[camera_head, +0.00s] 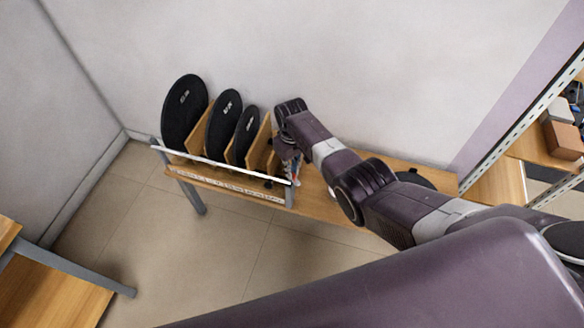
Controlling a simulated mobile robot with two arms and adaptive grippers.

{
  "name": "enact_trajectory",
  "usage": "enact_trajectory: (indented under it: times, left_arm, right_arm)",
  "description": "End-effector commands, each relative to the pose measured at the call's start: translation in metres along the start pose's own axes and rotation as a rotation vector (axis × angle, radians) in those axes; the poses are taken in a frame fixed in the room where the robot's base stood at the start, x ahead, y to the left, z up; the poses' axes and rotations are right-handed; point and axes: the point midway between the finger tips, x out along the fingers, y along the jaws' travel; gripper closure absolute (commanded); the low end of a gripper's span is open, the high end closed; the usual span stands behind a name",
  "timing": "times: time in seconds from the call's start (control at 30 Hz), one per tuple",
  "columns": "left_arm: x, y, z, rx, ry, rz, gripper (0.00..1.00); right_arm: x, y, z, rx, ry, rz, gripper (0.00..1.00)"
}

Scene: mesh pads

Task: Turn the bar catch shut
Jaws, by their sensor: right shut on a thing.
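A long white bar (222,166) runs across the front of a wooden rack on a narrow table. Its left end is at a small grey post, and its right end is by my right gripper (294,171). My right gripper points down at the right end of the rack and is shut on the bar catch there. The gripper and arm hide most of the catch, so its exact angle cannot be made out. My left gripper is not in view.
Black round mesh pads (185,108) stand upright between the rack's wooden dividers (198,137). The wooden table (324,203) stands against the wall. Another table (50,290) is at lower left, and shelving (535,150) is at right. Open floor (235,250) lies in front.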

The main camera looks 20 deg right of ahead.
Motion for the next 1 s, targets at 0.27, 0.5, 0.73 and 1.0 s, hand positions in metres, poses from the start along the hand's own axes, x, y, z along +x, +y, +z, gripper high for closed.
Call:
enact_trajectory:
  times: [0.27,0.5,0.73,1.0]
  left_arm:
    - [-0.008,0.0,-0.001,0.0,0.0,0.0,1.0]
    - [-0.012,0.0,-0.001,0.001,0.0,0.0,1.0]
    - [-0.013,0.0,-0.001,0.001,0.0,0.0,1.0]
    - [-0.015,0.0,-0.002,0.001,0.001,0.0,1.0]
  right_arm:
    - [-0.001,-0.002,0.0,0.263,-0.001,-0.002,1.0]
    - [-0.001,-0.002,-0.001,0.491,0.0,-0.001,1.0]
    - [-0.001,-0.003,-0.001,0.688,-0.001,-0.001,1.0]
    - [0.0,-0.004,-0.002,0.856,0.0,-0.001,1.0]
